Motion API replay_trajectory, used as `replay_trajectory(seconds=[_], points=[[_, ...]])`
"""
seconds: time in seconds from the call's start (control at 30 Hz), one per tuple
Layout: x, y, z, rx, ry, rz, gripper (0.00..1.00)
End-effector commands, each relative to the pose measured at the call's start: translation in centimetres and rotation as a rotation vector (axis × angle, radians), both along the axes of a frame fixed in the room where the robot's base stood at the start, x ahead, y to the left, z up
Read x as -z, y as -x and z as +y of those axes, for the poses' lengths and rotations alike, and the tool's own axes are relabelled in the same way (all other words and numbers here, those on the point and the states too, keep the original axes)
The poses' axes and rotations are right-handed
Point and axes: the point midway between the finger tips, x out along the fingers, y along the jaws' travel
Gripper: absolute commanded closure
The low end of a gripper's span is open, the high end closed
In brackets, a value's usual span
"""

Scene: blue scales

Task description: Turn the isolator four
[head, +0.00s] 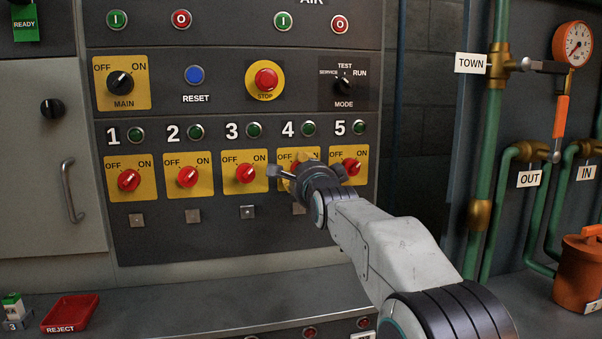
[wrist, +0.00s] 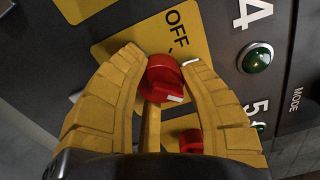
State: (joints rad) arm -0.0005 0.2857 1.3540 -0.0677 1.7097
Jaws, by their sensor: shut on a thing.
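Isolator four is a red knob on a yellow plate under the number 4. In the head view its plate (head: 283,160) is mostly hidden behind my gripper (head: 302,168). In the wrist view, my gripper's (wrist: 158,60) two yellow fingers are shut on the red knob (wrist: 160,75), one on each side. A white mark on the knob faces the lower right of that view, away from the OFF label (wrist: 178,28). The plate's ON label is hidden. The green lamp (head: 308,128) of isolator four sits above the plate and shows in the wrist view (wrist: 257,58).
Isolator three (head: 245,174) and isolator five (head: 352,167) stand close on either side, their pointers toward ON. Isolators one (head: 129,180) and two (head: 187,177) lie farther left. The STOP button (head: 265,80) and MODE switch (head: 344,86) are above. A bench (head: 220,300) runs below.

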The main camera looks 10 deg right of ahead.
Motion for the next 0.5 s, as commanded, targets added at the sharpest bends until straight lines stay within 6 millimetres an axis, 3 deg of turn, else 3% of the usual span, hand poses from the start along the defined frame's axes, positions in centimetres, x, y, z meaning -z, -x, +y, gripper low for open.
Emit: replay_trajectory(seconds=[0.5], points=[[-0.24, 0.01, 0.08, -0.001, -0.075, -0.006, 0.94]])
